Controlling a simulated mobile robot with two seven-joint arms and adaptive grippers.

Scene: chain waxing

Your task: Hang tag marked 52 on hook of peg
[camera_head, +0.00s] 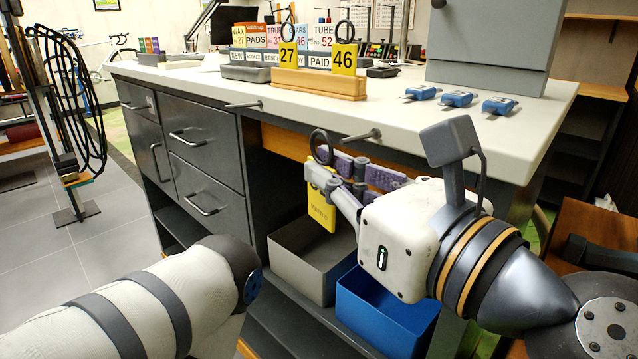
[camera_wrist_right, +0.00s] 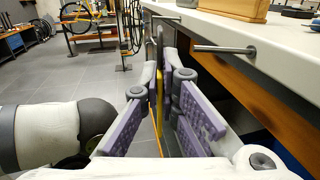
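My right gripper (camera_head: 322,172) is shut on a yellow tag (camera_head: 321,209) with a dark ring (camera_head: 320,146) on top. It holds the tag upright below the bench's front edge; the tag's number cannot be read. In the right wrist view the tag (camera_wrist_right: 158,110) shows edge-on between the fingers (camera_wrist_right: 160,88). Two grey pegs stick out of the bench front: a left one (camera_head: 244,105) and a right one (camera_head: 361,137). The ring is between them, nearer the right peg and apart from it. A peg (camera_wrist_right: 225,49) shows right of the fingers in the wrist view. My left gripper is not visible.
A wooden block (camera_head: 305,84) on the bench (camera_head: 420,110) holds yellow tags 27 (camera_head: 288,54) and 46 (camera_head: 344,58), before a sign board (camera_head: 325,33). A grey bin (camera_head: 298,265) and blue bin (camera_head: 385,315) stand below. Blue items (camera_head: 459,99) lie at right.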

